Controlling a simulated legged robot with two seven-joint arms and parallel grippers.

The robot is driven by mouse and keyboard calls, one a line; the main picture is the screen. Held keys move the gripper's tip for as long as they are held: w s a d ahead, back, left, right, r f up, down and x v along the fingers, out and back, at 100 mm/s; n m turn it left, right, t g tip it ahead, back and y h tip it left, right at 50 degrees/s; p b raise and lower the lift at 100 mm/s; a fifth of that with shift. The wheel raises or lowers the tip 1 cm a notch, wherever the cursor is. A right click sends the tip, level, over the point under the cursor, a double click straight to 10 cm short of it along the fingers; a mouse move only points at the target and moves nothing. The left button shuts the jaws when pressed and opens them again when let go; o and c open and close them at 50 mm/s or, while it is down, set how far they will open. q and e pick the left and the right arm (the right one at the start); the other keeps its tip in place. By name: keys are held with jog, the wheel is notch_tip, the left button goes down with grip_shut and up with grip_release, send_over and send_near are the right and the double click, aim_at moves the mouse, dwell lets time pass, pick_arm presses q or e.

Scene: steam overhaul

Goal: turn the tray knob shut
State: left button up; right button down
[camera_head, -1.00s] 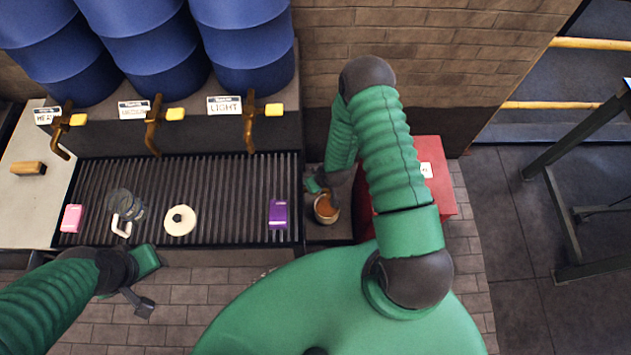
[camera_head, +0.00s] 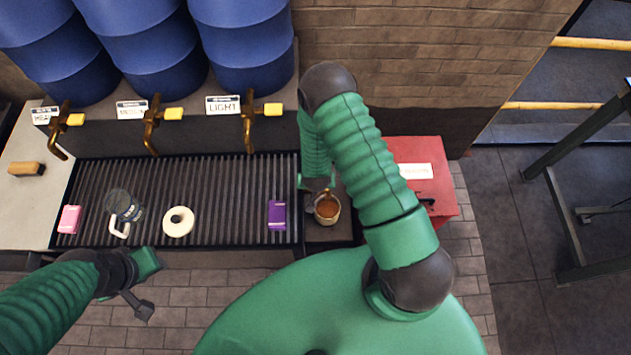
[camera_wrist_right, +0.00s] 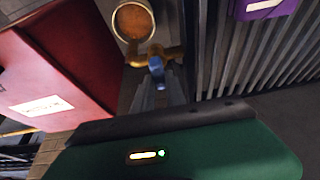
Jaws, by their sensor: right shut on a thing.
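The tray (camera_head: 190,245) is a dark ribbed drip tray below blue barrels. In the right wrist view, a brass tap (camera_wrist_right: 175,54) with a small blue knob (camera_wrist_right: 157,70) stands beside the tray's ribbed end. My right gripper (camera_wrist_right: 158,85) is at this knob and looks shut on it; the fingertips are partly blurred. In the head view, my right gripper (camera_head: 317,184) is mostly hidden by my arm. A round cup (camera_head: 327,209) with brown contents sits close to it, and also shows in the right wrist view (camera_wrist_right: 132,21). My left gripper (camera_head: 150,283) is open and empty in front of the tray.
A red box (camera_head: 420,170) stands right of the cup. A purple block (camera_head: 277,215), white ring (camera_head: 178,222), glass mug (camera_head: 122,212) and pink block (camera_head: 69,219) rest on the tray. Brass barrel taps (camera_head: 248,122) hang above its back edge.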

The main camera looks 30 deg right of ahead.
jog(key=shift+w+r, duration=0.1)
jog(key=c, duration=1.4)
grip_release()
jog(key=shift+o, duration=0.2)
jog(key=v, duration=1.6)
jog(key=shift+r, duration=0.25)
jog(key=shift+a, duration=0.1)
